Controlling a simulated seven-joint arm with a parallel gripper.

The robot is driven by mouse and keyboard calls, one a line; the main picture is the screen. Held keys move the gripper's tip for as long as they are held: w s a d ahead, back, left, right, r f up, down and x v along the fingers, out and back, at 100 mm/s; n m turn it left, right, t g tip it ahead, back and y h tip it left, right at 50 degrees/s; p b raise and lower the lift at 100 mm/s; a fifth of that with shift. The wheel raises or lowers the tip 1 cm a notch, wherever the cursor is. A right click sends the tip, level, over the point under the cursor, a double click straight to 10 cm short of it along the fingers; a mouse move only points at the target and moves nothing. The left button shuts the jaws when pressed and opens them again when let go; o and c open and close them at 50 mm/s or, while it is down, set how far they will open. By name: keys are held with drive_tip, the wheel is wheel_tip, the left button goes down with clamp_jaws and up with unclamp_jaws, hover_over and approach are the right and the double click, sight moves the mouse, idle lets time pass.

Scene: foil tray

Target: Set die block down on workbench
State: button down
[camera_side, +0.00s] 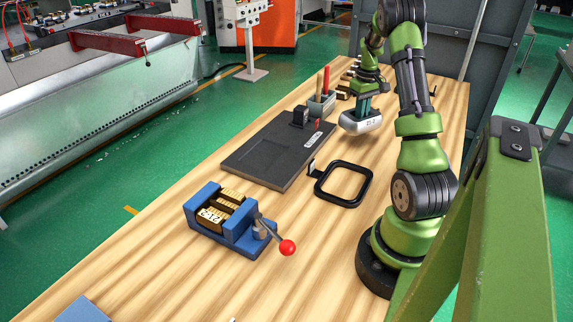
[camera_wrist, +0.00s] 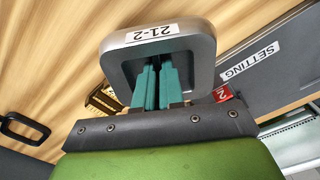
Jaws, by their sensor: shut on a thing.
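The die block (camera_side: 362,122) is a silver-grey block with rounded edges and a white label reading 21-2. It is over the wooden workbench (camera_side: 310,245), right of the dark plate, in the side view. My gripper (camera_side: 364,106) points down at it, with teal fingers at its top. In the wrist view my gripper (camera_wrist: 153,85) has its fingers close together, shut on the die block (camera_wrist: 197,50) within its rim. The fingertips' contact is hidden. I cannot tell whether the block's underside touches the bench.
A dark plate (camera_side: 265,158) labelled SETTING lies left of the block. A black frame (camera_side: 344,198) lies in front. A blue vise (camera_side: 205,213) with brass pieces and a red-knobbed lever stands nearer. A grey pen holder (camera_side: 320,108) stands close behind. The near bench is largely clear.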

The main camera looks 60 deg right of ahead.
drive_tip(key=shift+f, duration=2.5)
drive_tip(key=c, duration=1.5)
unclamp_jaws()
drive_tip(key=shift+r, duration=2.2)
